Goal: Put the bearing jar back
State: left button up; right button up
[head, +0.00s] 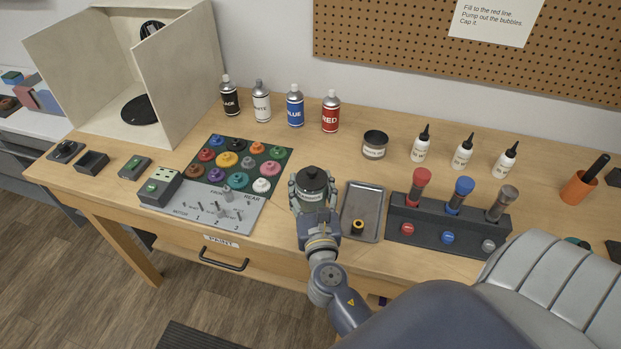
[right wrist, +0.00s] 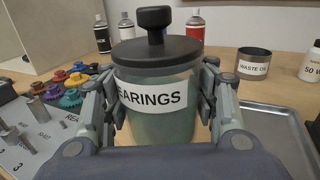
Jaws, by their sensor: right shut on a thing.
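The bearing jar (right wrist: 160,95) is a greenish see-through jar with a black knobbed lid and a white label reading "EARINGS" in the right wrist view. My right gripper (right wrist: 160,105) is shut on the jar, one finger on each side, and the jar stands upright. In the head view the jar's black lid (head: 313,179) shows between the fingers of my right gripper (head: 314,192), over the bench between the gear mat and the metal tray. I cannot tell whether the jar's base touches the bench. My left gripper is not in view.
The metal tray (head: 362,203) with a small black and yellow part lies just right of the jar. The mat of coloured gears (head: 230,165) and grey lever panel (head: 215,210) are left. Behind stand spray cans (head: 295,108) and a waste oil tin (head: 374,146).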

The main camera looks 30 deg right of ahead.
jog(key=x, duration=0.4)
jog(key=shift+d+f, duration=0.1)
jog(key=shift+d, duration=0.05)
jog(key=shift+f, duration=0.35)
notch_tip(320, 180, down, 2)
jog(key=shift+f+b, duration=0.2)
jog(key=shift+b, duration=0.15)
jog(key=shift+f, duration=0.25)
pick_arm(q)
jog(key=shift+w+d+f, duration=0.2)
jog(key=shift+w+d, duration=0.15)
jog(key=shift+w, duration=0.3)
pick_arm(e)
jog(key=shift+f, duration=0.1)
jog(key=o, duration=1.2)
jog(key=shift+f, duration=0.1)
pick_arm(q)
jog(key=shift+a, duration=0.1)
